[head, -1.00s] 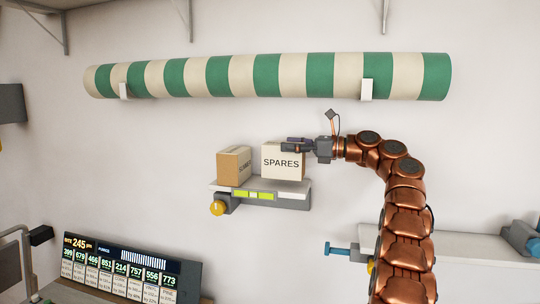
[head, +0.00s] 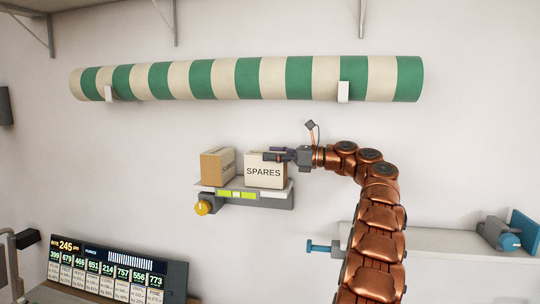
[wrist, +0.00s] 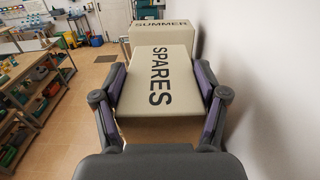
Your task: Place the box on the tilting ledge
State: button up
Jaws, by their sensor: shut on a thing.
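The cream box marked SPARES (head: 264,178) is in my gripper (head: 275,156), which comes from the right and is shut on its upper part. In the wrist view the box (wrist: 155,88) sits between the two fingers of my gripper (wrist: 160,78). The tilting ledge (head: 272,202) is a small wall shelf with a lime strip on its front and a yellow knob at its left. The held box is over the ledge's right part, with its bottom at or very near the top; I cannot tell whether it touches.
A second box (head: 217,167) stands on the ledge's left part, close beside the held box; the wrist view shows its SUMMER label (wrist: 160,24). A green-and-cream striped roll (head: 247,79) hangs above. A display panel (head: 120,268) is at lower left, a white shelf (head: 440,241) at right.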

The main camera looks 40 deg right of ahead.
jog(key=o, duration=1.4)
jog(key=shift+f, duration=0.1)
jog(key=shift+o, duration=0.2)
jog(key=v, duration=0.7)
jog(key=shift+s+d, duration=0.15)
jog(key=shift+d, duration=0.05)
